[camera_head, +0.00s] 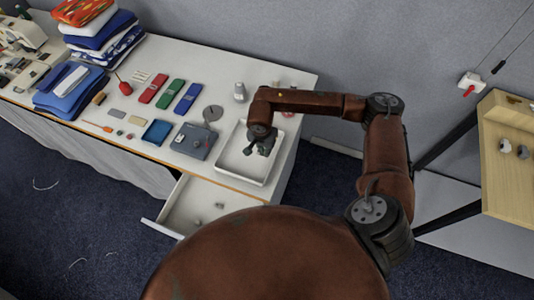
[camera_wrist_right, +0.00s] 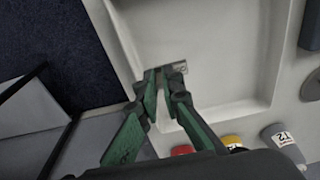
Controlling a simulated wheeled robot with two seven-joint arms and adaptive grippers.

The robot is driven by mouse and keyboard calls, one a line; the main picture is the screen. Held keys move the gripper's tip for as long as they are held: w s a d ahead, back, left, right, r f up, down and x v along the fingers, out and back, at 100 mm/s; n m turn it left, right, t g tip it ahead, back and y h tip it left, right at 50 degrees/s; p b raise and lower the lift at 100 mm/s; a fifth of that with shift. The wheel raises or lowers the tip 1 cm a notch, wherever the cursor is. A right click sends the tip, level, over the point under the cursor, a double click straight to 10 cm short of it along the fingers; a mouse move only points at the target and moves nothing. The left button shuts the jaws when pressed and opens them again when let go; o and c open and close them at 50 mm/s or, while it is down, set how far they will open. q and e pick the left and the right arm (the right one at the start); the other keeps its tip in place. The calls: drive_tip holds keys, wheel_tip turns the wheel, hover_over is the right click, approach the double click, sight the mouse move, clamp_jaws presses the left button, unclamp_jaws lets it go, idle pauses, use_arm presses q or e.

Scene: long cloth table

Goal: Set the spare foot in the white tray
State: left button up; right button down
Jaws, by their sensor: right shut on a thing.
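The white tray (camera_head: 236,170) stands at the right end of the table. It also fills much of the right wrist view (camera_wrist_right: 205,35). My right gripper (camera_head: 259,148) reaches over the tray, pointing down into it. In the right wrist view its green fingers (camera_wrist_right: 166,76) are closed on a small grey metal piece, the spare foot (camera_wrist_right: 181,67), whose end sticks out beside the fingertips. The fingers hide the rest of it. I cannot tell whether the foot touches the tray floor. My left gripper is not in view.
An open drawer (camera_head: 190,205) with small parts juts out below the table's front. Small labelled bottles (camera_wrist_right: 283,140) stand beside the tray. Folded cloths (camera_head: 70,92) are stacked at left.

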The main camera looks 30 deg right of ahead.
sight(267, 159)
drive_tip(key=shift+w+d+f, duration=0.25)
drive_tip(key=shift+d+f, duration=0.3)
drive_tip(key=shift+f, duration=0.25)
drive_tip(key=f, duration=0.3)
drive_tip(key=shift+w+d+f+p, duration=0.1)
drive_tip(key=shift+d+f+p, duration=0.1)
drive_tip(key=shift+p, duration=0.1)
drive_tip(key=shift+f, duration=0.1)
drive_tip(key=c, duration=2.6)
unclamp_jaws()
drive_tip(key=shift+f, duration=0.1)
drive_tip(key=shift+o, duration=1.1)
